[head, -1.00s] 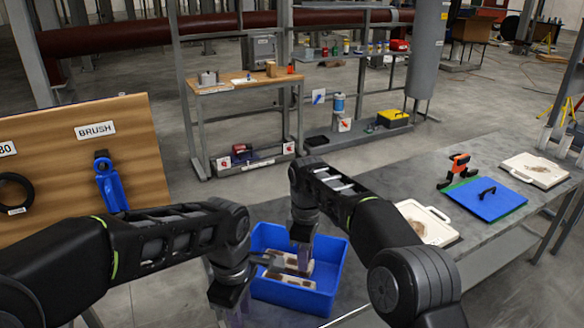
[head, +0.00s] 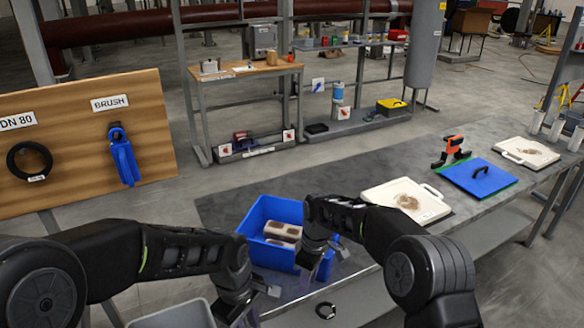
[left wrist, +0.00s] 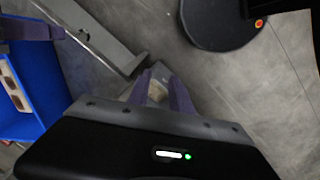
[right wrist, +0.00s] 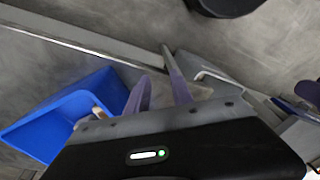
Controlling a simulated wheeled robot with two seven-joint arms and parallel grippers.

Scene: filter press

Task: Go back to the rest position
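My right gripper (head: 325,264) is at the right side of the blue bin in the head view, outside or over its rim; I cannot tell which. In the right wrist view (right wrist: 157,68) its two purple fingers stand apart with nothing held between them. My left gripper (head: 248,308) is low in the head view, in front of the bin and partly hidden by its own wrist. In the left wrist view (left wrist: 160,80) its fingers are apart, with a pale patch seen beyond the gap. Both arms are bent in front of me.
The blue bin (head: 252,218) holds beige-brown blocks (head: 283,231) on the grey table (head: 225,205). White plates (head: 440,207), a blue plate (head: 500,188) and an orange-black tool (head: 452,146) lie right. A grey tub (head: 170,316) is lower left. A wooden board (head: 70,130) stands left.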

